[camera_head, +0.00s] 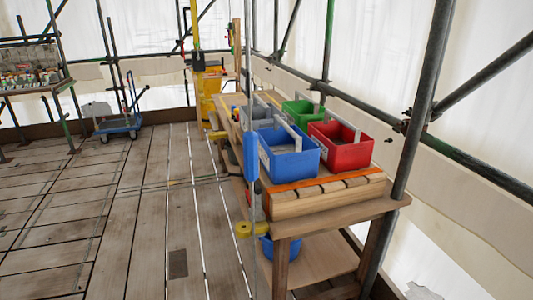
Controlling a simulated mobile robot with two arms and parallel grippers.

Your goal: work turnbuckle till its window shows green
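A slim upright blue piece (251,156) shows in the head view at the near left edge of the wooden bench. A thin grey vertical line, like a rod or cable (256,205), runs down below it. I cannot tell whether this is the turnbuckle, and no window or green mark on it can be made out. A yellow round fitting (244,229) sits low at the bench's front left corner, near the thin line. Neither of my grippers is in view.
The wooden bench (350,210) carries blue (287,165), red (345,155), green (303,111) and grey (258,113) totes. A blue bucket (267,247) stands beneath. Scaffold poles (425,105) flank the right. A blue trolley (120,125) stands far left. The plank floor (100,220) is mostly clear.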

